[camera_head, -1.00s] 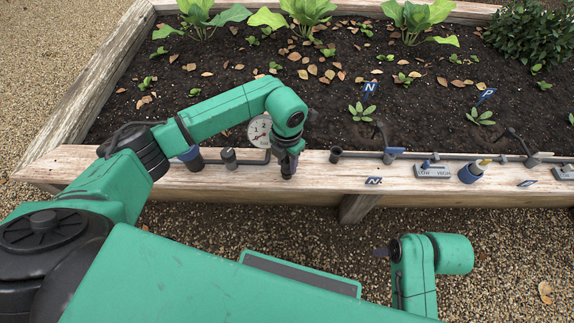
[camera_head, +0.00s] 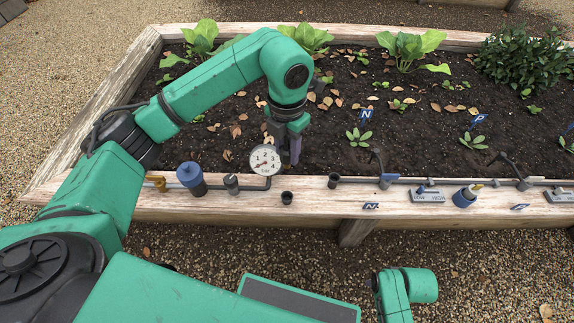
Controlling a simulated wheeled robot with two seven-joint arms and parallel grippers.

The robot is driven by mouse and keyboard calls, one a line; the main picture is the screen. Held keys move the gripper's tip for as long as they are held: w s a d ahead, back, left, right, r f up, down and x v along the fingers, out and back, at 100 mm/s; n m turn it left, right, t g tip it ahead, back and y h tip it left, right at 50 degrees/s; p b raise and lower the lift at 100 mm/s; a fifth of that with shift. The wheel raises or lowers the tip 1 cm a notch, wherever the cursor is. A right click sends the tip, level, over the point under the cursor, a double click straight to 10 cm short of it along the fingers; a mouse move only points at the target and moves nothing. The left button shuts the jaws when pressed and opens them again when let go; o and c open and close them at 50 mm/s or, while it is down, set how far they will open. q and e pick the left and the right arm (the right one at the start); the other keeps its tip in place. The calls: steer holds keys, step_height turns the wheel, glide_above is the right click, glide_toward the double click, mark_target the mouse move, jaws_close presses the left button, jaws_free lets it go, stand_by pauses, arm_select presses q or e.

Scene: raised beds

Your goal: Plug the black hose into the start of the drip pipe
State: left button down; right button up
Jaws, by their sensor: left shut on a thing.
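My left gripper (camera_head: 290,152) points down just behind and right of the round pressure gauge (camera_head: 265,160). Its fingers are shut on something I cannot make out. The drip pipe (camera_head: 445,183) is a thin grey line along the bed's front rim; a short upright black socket (camera_head: 333,181) stands at its left end. A small black cup-like piece (camera_head: 287,198) stands on the rim in front of my left gripper, apart from it. I cannot pick out the black hose for certain. Part of my right arm shows at the bottom right, but its gripper is not in view.
On the rim to the left are a blue-grey filter-like cylinder (camera_head: 191,178), a grey cylinder (camera_head: 231,184) and a brass fitting (camera_head: 157,182). Leafy plants grow in the soil behind.

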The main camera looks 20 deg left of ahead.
mark_target(287, 148)
arm_select(q)
steer(key=shift+r, duration=1.15)
steer(key=shift+r+p, duration=1.45)
steer(key=shift+r, duration=0.1)
arm_select(e)
step_height(287, 148, up, 2)
steer(key=shift+s+r, duration=0.1)
arm_select(q)
steer(key=w+d+p, duration=0.2)
steer(key=w+d, duration=0.7)
steer(key=d, duration=0.3)
steer(key=shift+w+d, duration=0.25)
steer(key=shift+d, duration=0.05)
arm_select(e)
step_height(287, 148, up, 2)
steer(key=shift+r, duration=0.25)
